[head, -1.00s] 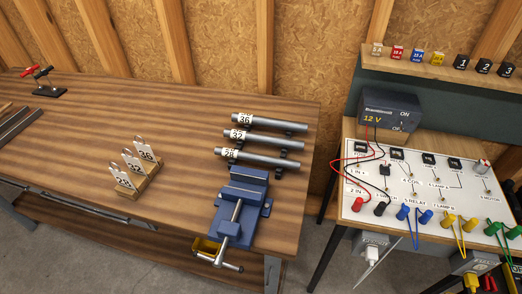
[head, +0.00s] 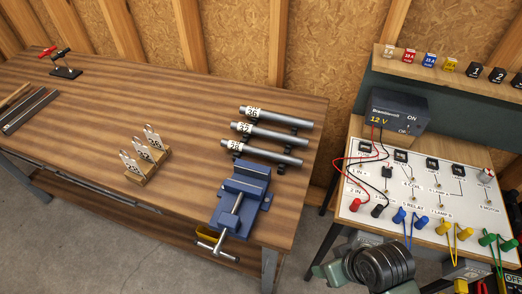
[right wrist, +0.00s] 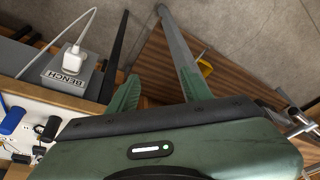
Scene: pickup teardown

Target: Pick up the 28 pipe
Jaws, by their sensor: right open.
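The 28 pipe (head: 270,154) is a grey metal tube with a white number tag at its left end. In the head view it lies on the wooden bench, nearest of three parallel pipes, just behind the blue vise (head: 240,193). The 32 pipe (head: 272,137) and the 36 pipe (head: 280,117) lie behind it. My right gripper shows its two green fingers in the right wrist view (right wrist: 160,88), spread apart with nothing between them. In the head view my right arm is low at the right, in front of the electrical panel and away from the pipes. My left gripper is out of view.
A wooden holder (head: 147,173) with numbered tags stands left of the vise. A red-handled tool (head: 60,62) is at the far left. The electrical panel (head: 468,178) with cables and a 12 V supply (head: 398,110) stands right of the bench, across a gap.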

